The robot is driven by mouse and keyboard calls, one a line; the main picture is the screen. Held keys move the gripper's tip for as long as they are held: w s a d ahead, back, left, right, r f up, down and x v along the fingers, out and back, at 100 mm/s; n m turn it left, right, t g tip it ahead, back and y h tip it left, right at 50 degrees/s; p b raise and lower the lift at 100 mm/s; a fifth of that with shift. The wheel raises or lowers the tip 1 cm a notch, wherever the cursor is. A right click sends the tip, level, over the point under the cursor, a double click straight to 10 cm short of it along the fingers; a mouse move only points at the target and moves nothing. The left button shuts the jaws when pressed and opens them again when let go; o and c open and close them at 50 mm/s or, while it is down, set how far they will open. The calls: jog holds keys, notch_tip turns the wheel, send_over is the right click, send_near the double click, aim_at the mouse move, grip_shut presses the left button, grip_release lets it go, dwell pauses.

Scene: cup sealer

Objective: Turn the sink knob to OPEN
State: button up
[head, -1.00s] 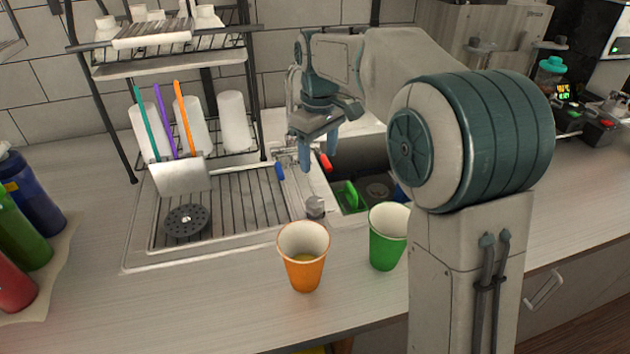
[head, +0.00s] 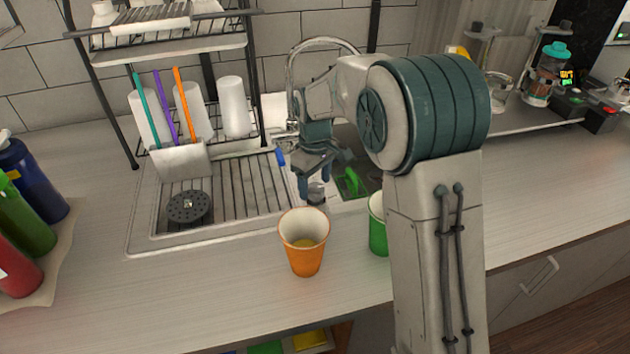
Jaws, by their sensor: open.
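The sink faucet is a curved metal spout (head: 322,41) rising behind my arm. Its blue knob (head: 281,157) shows just left of my gripper. The red knob is hidden behind my gripper and arm. My gripper (head: 312,188) is open and points down in front of the faucet, near the sink's left edge. Its fingers look empty, and I cannot tell whether they touch anything. The sink basin is mostly hidden by my arm; a green item (head: 352,183) shows in it.
An orange cup (head: 304,250) stands on the counter just in front of my gripper. A green cup (head: 378,236) is partly hidden by my arm. A ridged drainboard (head: 238,200) and dish rack (head: 96,85) lie left. Bottles (head: 32,185) stand far left.

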jog(key=shift+f, duration=0.25)
jog(key=c, duration=1)
